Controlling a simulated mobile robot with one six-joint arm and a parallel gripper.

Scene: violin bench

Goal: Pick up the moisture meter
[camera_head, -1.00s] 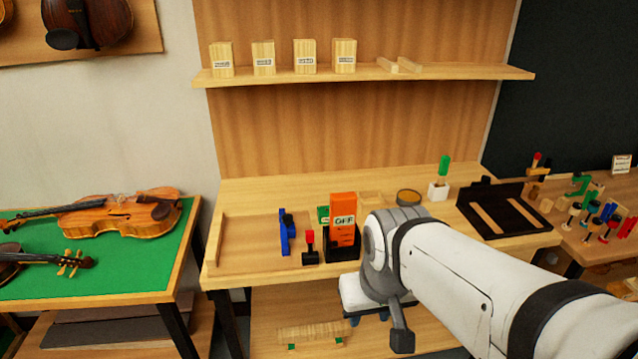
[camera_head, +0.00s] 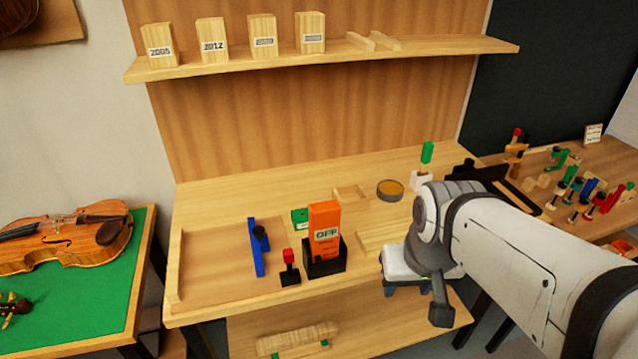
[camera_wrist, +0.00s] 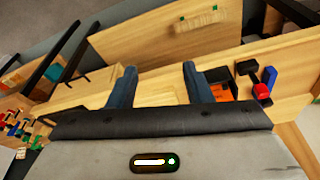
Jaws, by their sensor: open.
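The moisture meter, an orange upright device with a display reading "OFF" (camera_head: 325,222), stands in a black holder (camera_head: 326,268) on the bench. In the wrist view, the orange meter (camera_wrist: 221,91) and black holder (camera_wrist: 217,74) are just right of the right finger, partly hidden by my gripper. My gripper (camera_wrist: 158,86) is open, with two dark blue fingers apart and nothing between them. In the head view it is at the bench's front edge, right of the meter and apart from it; my wrist hides most of its fingers.
A red-topped black tool (camera_head: 290,268), a blue tool (camera_head: 256,248) and a green box (camera_head: 300,217) surround the holder. A round tin (camera_head: 390,190) lies behind my gripper. A shelf (camera_head: 330,55) with wooden blocks hangs above. The bench's left part (camera_head: 215,255) is clear.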

